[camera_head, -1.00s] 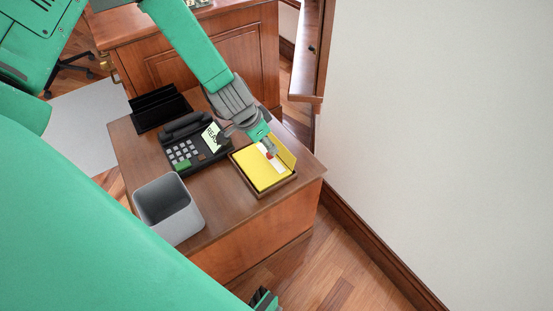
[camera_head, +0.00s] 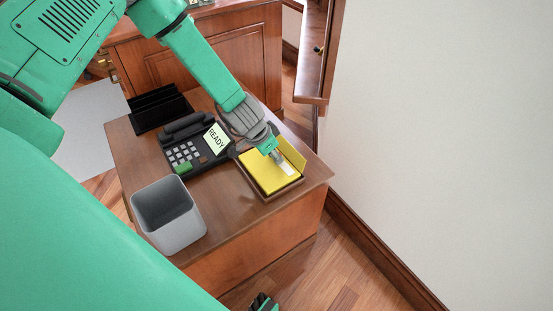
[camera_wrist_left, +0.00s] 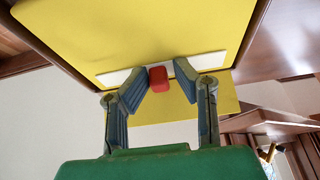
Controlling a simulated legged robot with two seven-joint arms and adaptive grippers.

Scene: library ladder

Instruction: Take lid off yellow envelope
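The yellow envelope (camera_head: 262,176) lies flat in a shallow wooden tray at the right end of the desk, with a yellow flap (camera_head: 291,154) standing up along its right side. It fills the top of the left wrist view (camera_wrist_left: 130,35). A white strip (camera_wrist_left: 113,77) with a small red block (camera_wrist_left: 158,78) shows at its edge there. My left gripper (camera_head: 281,158) is over the envelope. In the left wrist view its fingers (camera_wrist_left: 160,72) are apart on either side of the red block, with small gaps. In the head view the gripper hides the red block.
A black telephone (camera_head: 185,152) with a "READY" card stands left of the envelope. A grey bin (camera_head: 168,215) is at the desk's front left and a black holder (camera_head: 158,108) at the back. A wall (camera_head: 440,130) is to the right. A green and black part of mine (camera_head: 264,301) shows at the bottom edge.

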